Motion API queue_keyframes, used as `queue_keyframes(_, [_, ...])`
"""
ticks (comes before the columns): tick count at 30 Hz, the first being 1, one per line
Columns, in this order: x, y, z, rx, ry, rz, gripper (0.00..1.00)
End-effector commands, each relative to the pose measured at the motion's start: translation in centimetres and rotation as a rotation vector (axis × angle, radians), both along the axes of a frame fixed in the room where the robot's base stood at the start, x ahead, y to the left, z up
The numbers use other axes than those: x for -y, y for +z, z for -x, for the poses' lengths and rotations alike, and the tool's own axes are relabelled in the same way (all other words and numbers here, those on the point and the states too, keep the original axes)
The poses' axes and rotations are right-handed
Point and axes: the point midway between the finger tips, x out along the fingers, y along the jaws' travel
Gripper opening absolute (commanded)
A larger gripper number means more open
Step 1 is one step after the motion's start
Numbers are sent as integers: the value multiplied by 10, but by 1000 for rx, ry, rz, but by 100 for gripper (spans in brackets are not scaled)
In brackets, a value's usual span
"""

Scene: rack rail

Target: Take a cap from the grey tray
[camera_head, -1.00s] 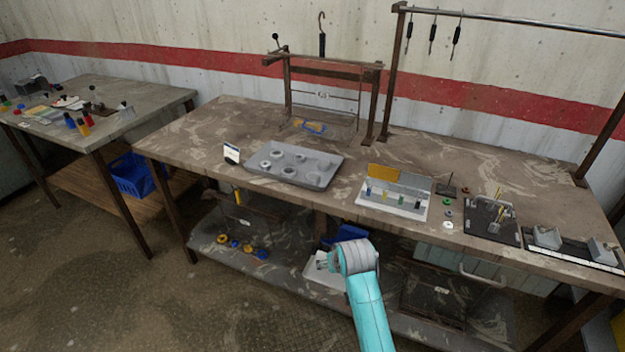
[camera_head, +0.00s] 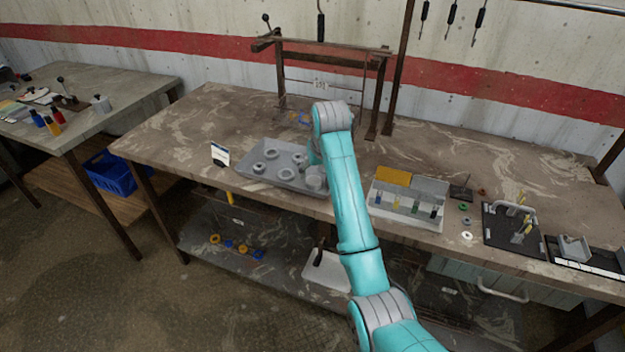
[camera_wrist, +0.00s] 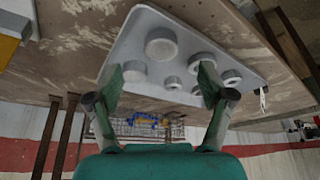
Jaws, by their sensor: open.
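The grey tray (camera_head: 263,179) lies on the long bench in the head view, holding several round pale-grey pieces. Among them are a ring-like piece (camera_head: 286,174) near the middle and a taller one at the right end (camera_head: 316,177). The wrist view shows the tray (camera_wrist: 133,32) upside down, with a large round cap (camera_wrist: 161,43) and several smaller ones, such as one to its right (camera_wrist: 203,60). My gripper (camera_wrist: 160,82) is open and empty, its fingers spread over the tray with caps showing between and beyond them. In the head view my arm hides the gripper and the tray's right end.
A white holder with small coloured vials (camera_head: 405,204) stands right of the tray. A small white card (camera_head: 220,154) stands to its left. A dark metal frame (camera_head: 330,65) rises behind it.

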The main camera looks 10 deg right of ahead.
Motion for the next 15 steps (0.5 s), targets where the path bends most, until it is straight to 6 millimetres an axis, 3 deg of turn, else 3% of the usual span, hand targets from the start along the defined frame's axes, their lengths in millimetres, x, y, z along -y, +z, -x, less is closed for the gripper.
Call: queue_keyframes(15, [-2, -46, -27, -1, 0, 0, 81])
